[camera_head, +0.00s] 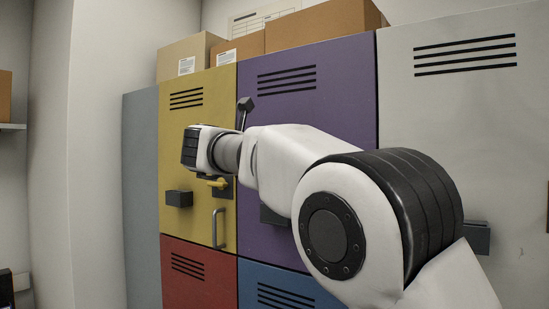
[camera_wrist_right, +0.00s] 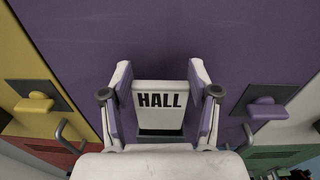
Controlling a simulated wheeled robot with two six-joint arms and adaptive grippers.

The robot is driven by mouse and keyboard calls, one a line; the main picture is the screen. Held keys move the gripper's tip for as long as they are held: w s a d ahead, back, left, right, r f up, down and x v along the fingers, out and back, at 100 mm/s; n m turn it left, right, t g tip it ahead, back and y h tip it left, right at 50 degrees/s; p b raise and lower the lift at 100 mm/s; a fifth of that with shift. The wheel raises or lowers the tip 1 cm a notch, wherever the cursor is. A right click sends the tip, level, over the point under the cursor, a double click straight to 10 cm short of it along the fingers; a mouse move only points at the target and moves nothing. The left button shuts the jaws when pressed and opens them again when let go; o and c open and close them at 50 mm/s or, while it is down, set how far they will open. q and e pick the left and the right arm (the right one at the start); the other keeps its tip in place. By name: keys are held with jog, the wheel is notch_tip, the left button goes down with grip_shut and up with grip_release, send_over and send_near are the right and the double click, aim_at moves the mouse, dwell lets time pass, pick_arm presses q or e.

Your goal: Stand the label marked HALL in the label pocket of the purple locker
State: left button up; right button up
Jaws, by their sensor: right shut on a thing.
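The purple locker (camera_head: 340,75) stands in the middle of the locker wall, and its door fills much of the right wrist view (camera_wrist_right: 230,35). The white label marked HALL (camera_wrist_right: 160,100) is upright between the fingers of my right gripper (camera_wrist_right: 159,88), which is shut on it. A dark pocket (camera_wrist_right: 160,134) shows just below the label's lower edge; I cannot tell whether the edge is inside it. In the head view my right arm hides the label and gripper and covers part of the dark pocket (camera_head: 270,216). My left gripper is not in view.
A yellow locker (camera_head: 180,120) with its own dark pocket (camera_head: 179,198) is on the left, a grey locker (camera_head: 480,110) on the right. Red (camera_head: 195,280) and blue (camera_head: 265,275) lockers are below. Cardboard boxes (camera_head: 320,25) stand on top. Latches and handles stick out from the doors.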

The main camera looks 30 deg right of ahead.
jog(key=shift+d, duration=0.15)
dwell(0.3)
jog(key=shift+s+b, duration=0.1)
jog(key=shift+b, duration=0.45)
dwell(0.3)
jog(key=shift+f+b, duration=2.6)
jog(key=o, duration=1.4)
jog(key=shift+r, duration=0.1)
jog(key=shift+o, duration=0.2)
jog(key=v, duration=1.2)
